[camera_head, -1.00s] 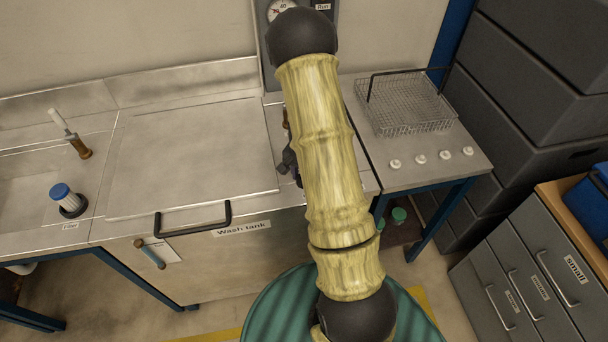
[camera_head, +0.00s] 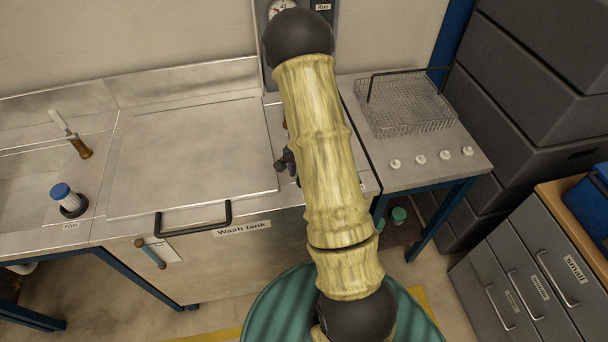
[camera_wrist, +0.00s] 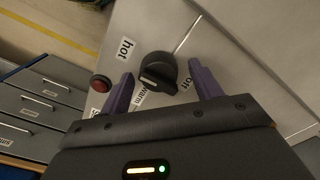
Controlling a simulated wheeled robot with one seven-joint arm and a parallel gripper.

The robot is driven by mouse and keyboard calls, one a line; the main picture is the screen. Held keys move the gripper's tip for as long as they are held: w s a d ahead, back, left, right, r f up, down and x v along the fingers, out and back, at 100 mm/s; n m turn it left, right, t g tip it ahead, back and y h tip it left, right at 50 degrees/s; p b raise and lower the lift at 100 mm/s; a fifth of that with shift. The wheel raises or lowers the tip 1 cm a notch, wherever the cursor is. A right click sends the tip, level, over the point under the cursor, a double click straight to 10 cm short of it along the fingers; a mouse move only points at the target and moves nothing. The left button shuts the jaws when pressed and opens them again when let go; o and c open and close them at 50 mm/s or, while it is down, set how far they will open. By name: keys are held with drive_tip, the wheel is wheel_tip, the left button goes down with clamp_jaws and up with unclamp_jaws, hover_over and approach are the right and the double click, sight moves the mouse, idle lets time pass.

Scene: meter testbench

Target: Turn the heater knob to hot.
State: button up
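The heater knob (camera_wrist: 160,68) is black, with a raised grip bar, and sits on a grey metal panel in the wrist view. A "hot" label (camera_wrist: 126,48) is to its upper left, a "warm" label (camera_wrist: 143,91) is below it and an "off" label (camera_wrist: 187,83) is to its right, partly behind a finger. My gripper (camera_wrist: 161,70) is open, with one purple finger on each side of the knob. Gaps show between the fingers and the knob; their depth is hard to tell. In the head view, my arm hides the knob and most of my gripper.
A red button (camera_wrist: 100,82) sits left of the knob, near the left finger.

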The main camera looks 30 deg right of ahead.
wheel_tip(320, 180, up, 17)
drive_tip(key=b, duration=0.1)
drive_tip(key=shift+r, duration=0.2)
idle(0.5)
idle(0.3)
drive_tip(key=s+a+n+t, duration=0.2)
drive_tip(key=s+a+n, duration=1)
drive_tip(key=a, duration=0.1)
drive_tip(key=shift+s+a+r+t, duration=0.2)
drive_tip(key=shift+s+t, duration=0.1)
